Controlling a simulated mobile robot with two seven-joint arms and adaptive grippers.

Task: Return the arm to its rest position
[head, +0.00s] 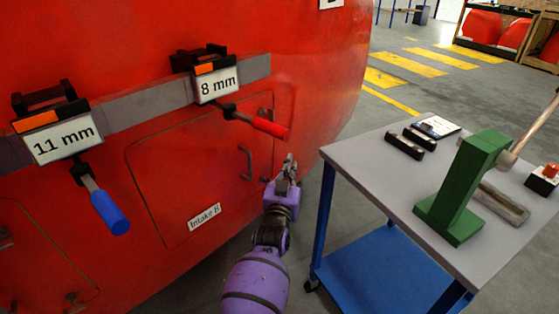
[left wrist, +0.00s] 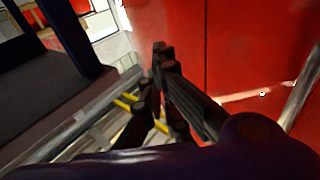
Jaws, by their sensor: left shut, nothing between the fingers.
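My left gripper (head: 286,170) is at the end of my purple arm, which reaches up from the bottom middle of the head view. It is in the gap between the red nosecone (head: 330,60) and the grey-topped cart (head: 375,190). The gripper is shut and empty. In the left wrist view its dark fingers (left wrist: 163,58) point up and lie together, close to the red surface (left wrist: 250,45). I cannot tell whether they touch it. My right gripper is not in view.
A blue-handled tool (head: 110,212) by the 11 mm label and a red-handled tool (head: 265,126) by the 8 mm label hang on the nosecone. A metal handle (head: 246,163) is left of the gripper. The cart holds a green stand (head: 465,185) and small parts.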

